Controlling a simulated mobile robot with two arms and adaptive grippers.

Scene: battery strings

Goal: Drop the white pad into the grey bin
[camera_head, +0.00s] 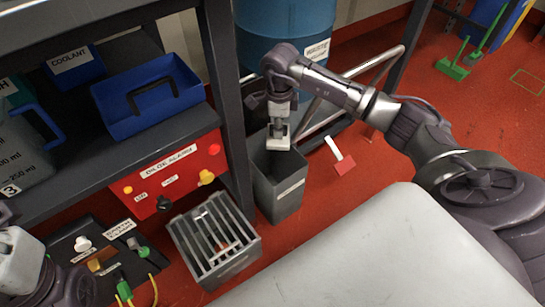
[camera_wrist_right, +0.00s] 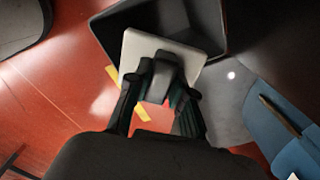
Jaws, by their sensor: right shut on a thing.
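My right gripper (camera_head: 279,128) hangs over the mouth of the grey bin (camera_head: 278,196) in the head view. It is shut on the white pad (camera_head: 277,144), which sits at the bin's opening near the rim. In the right wrist view the pad (camera_wrist_right: 133,52) is a pale square between the fingers (camera_wrist_right: 160,90), with the dark bin (camera_wrist_right: 213,22) behind and beyond it. Its far edges overlap the bin opening; how deep it sits is hard to tell. Part of my left arm shows at the lower left in the head view, but its fingertips do not.
A grey slatted crate (camera_head: 243,262) stands left of the bin. A blue drum (camera_head: 283,25) and a metal rail (camera_head: 370,66) are behind it. A red-and-white item (camera_head: 344,166) lies on the red floor at right. The shelf (camera_head: 115,165) holds blue containers.

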